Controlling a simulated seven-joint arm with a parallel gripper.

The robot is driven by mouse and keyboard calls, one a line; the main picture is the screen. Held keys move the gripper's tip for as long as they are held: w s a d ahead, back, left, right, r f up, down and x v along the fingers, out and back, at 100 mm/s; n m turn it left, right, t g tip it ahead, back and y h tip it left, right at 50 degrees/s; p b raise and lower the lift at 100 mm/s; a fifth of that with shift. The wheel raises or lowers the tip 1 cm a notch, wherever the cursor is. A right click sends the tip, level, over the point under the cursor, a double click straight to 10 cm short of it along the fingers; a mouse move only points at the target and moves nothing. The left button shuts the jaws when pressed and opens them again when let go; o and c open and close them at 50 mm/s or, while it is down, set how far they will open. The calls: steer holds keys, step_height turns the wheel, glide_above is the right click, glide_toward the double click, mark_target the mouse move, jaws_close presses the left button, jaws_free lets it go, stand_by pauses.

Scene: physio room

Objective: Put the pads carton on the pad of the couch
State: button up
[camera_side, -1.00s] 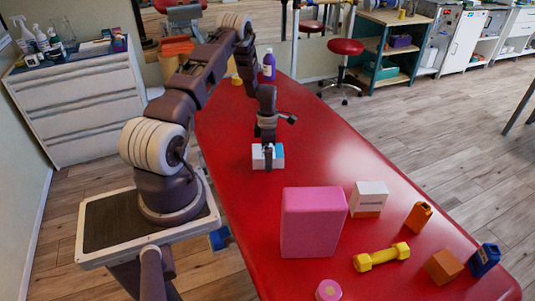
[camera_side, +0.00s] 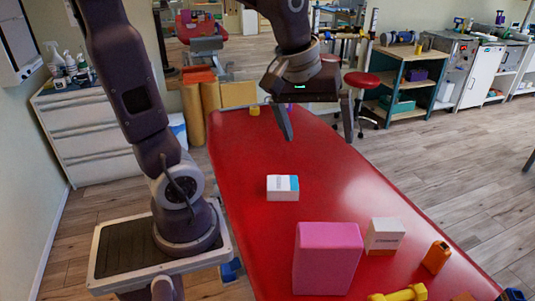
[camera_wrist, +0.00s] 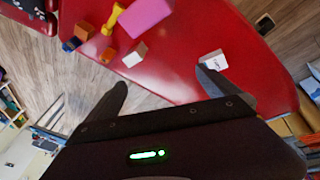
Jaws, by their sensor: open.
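A white and blue carton (camera_side: 283,188) lies on the red pad of the couch (camera_side: 240,150), near its middle. A second white carton (camera_side: 385,236) with an orange-brown band stands on the pad, right of a pink block. The print is too small to tell which is the pads carton. In the wrist view the white and blue carton (camera_wrist: 213,60) is close to one fingertip, and the banded carton (camera_wrist: 135,55) is farther left. My gripper (camera_side: 319,138) is open and empty, raised above the pad, beyond and right of the white and blue carton.
The tall pink block (camera_side: 327,258) stands on the near part of the pad. The pad's left middle is clear.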

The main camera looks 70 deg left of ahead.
steer(key=s+d+r+m+t, duration=0.1)
steer(key=s+d+m, duration=0.2)
steer(key=s+m, duration=0.1)
steer(key=shift+s+d+r, duration=0.3)
steer(key=shift+s+d, duration=0.1)
steer(key=shift+s, duration=0.45)
steer(key=s+m, duration=0.2)
steer(key=s+d+m, duration=0.1)
steer(key=s+m, duration=0.1)
steer(key=s+d+m, duration=0.1)
steer(key=s, duration=0.1)
steer(key=shift+s+d+f+m+t+h, duration=0.2)
steer(key=shift+s+f+m+t+h, duration=0.1)
steer(key=shift+m+t, duration=0.1)
